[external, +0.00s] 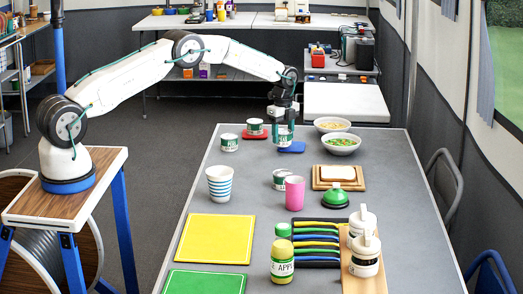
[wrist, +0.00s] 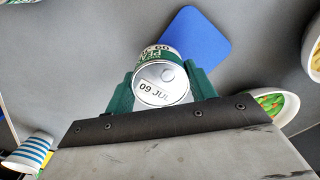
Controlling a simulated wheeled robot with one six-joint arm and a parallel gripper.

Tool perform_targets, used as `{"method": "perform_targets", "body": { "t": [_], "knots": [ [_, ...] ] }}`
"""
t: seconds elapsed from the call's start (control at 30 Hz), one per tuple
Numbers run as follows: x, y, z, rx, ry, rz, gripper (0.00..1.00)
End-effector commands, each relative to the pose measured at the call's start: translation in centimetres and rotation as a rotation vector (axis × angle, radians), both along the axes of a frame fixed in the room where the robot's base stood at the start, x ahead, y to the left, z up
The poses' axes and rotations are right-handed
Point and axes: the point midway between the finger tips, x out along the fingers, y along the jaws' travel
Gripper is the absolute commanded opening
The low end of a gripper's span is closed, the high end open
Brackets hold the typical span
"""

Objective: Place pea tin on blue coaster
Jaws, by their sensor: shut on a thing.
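My gripper (external: 283,118) is shut on the pea tin (external: 283,136), a small white-and-green tin, near the far end of the grey table. In the wrist view the tin (wrist: 160,84) sits between my green fingers, with "09 JUL" on its pale end. The blue coaster (external: 293,148) lies flat just below and right of the tin in the external view. In the wrist view the coaster (wrist: 198,40) shows behind and right of the tin, which covers part of its edge. I cannot tell whether the tin touches the coaster.
Another tin (external: 254,125) stands on a red coaster (external: 255,136), and a further tin (external: 229,142) stands left. Two food bowls (external: 332,125) (external: 343,148) stand close right. A striped cup (external: 219,186), a pink cup (external: 294,194) and another tin (external: 281,180) stand nearer the front.

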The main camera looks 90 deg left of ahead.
Motion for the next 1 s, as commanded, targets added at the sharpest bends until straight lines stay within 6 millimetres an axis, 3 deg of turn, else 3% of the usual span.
{"method": "perform_targets", "body": {
  "t": [0.1,0.47,0.5,0.53,0.87,1.0],
  "knots": [
    [0.0,0.0,-1.4,0.001,-0.001,0.000,0.28],
    [0.0,0.0,-1.8,0.001,-0.001,0.000,0.28],
    [0.0,0.0,-1.8,0.001,-0.001,0.000,0.66],
    [0.0,0.0,-1.8,0.001,-0.001,0.000,0.74],
    [0.0,0.0,-1.5,0.001,-0.001,0.000,0.77],
    [0.0,0.1,0.0,0.003,-0.003,0.000,0.77]
  ]
}}
